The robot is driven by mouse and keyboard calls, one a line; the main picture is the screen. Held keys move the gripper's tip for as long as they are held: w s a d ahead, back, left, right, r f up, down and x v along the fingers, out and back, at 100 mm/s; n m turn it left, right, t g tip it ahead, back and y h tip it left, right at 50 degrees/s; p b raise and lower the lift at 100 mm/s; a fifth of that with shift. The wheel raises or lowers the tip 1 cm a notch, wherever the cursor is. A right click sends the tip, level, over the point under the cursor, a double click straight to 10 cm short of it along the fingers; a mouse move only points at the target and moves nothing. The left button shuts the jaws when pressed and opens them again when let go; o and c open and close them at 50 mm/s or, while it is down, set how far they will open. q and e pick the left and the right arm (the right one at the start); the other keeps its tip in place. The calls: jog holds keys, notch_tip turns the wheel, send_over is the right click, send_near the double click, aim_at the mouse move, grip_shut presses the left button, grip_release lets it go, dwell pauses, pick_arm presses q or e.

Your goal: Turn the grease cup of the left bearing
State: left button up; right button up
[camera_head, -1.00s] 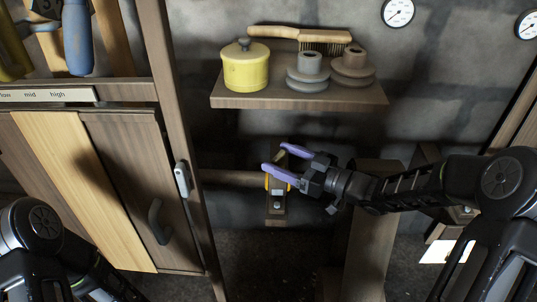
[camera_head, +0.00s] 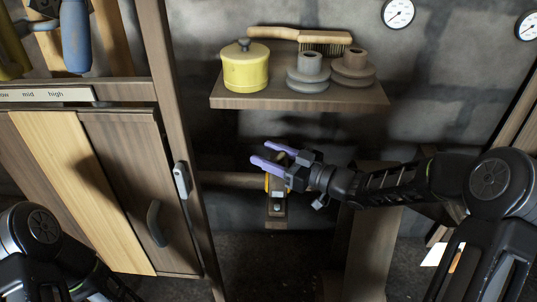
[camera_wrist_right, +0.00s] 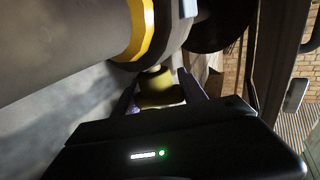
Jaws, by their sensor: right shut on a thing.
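My right gripper (camera_head: 264,153) has purple fingers. It reaches in from the right, just above the left bearing (camera_head: 277,207), which stands under the shelf with a yellow ring at the shaft. In the right wrist view the fingers lie on both sides of the olive-yellow grease cup (camera_wrist_right: 160,90), and the gripper is shut on it. The cup sits against the bearing housing (camera_wrist_right: 177,25) beside its yellow ring (camera_wrist_right: 142,28).
A wooden shelf (camera_head: 300,99) hangs above the gripper, with a yellow pot (camera_head: 246,70), a brush (camera_head: 300,36) and two grey pulleys (camera_head: 309,74). The shaft (camera_head: 228,179) runs left from the bearing. A wooden cabinet (camera_head: 100,190) stands at the left, and a wooden post (camera_head: 372,245) to the right.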

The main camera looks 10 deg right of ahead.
aim_at(279, 154)
jog(key=c, duration=0.6)
pick_arm(q)
jog(key=shift+f, duration=0.25)
